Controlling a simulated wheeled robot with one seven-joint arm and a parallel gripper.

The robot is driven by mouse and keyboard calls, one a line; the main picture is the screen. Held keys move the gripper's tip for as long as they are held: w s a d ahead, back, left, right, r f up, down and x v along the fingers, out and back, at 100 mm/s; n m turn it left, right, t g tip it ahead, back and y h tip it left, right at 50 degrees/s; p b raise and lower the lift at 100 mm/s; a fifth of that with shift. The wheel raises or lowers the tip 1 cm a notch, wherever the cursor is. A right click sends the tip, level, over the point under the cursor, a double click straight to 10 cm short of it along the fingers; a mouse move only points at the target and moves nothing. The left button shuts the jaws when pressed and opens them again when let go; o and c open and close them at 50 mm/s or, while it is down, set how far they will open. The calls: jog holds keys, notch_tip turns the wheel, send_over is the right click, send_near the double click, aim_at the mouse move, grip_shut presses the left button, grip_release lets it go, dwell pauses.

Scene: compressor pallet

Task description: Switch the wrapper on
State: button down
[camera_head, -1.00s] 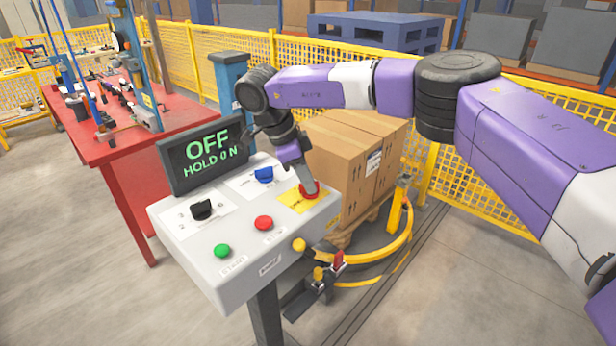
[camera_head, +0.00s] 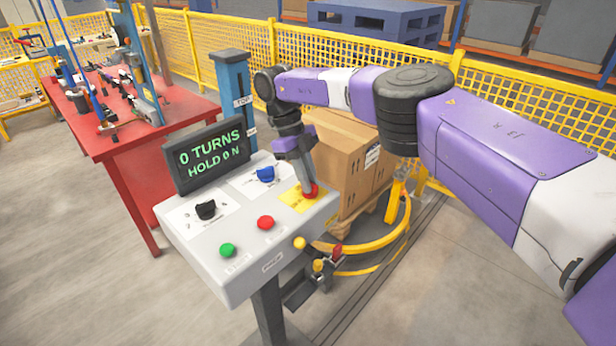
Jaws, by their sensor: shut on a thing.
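The wrapper's control panel (camera_head: 290,252) is a light grey sloped box on a dark post. Its display (camera_head: 209,155) reads "0 TURNS" and "HOLD 0 N" in green. A red knob (camera_head: 314,192) sits on a yellow plate (camera_head: 293,202) at the panel's right. My gripper (camera_head: 309,190) points down at the red knob and is shut on it, covering much of it. A black knob (camera_head: 205,209) and a blue knob (camera_head: 265,174) sit on white labels. A green button (camera_head: 228,250) and a red button (camera_head: 265,222) are nearer the front edge.
Cardboard boxes (camera_head: 340,165) on a pallet stand behind the panel, beside a curved yellow guard rail (camera_head: 385,245). A blue post (camera_head: 233,90) stands behind the display. A red workbench (camera_head: 180,105) with tools is at left. Yellow mesh fencing (camera_head: 535,115) runs behind.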

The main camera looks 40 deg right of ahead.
jog(key=shift+m, duration=0.4)
jog(key=c, duration=1.4)
grip_release()
jog(key=shift+c, duration=0.2)
jog(key=shift+r, duration=0.1)
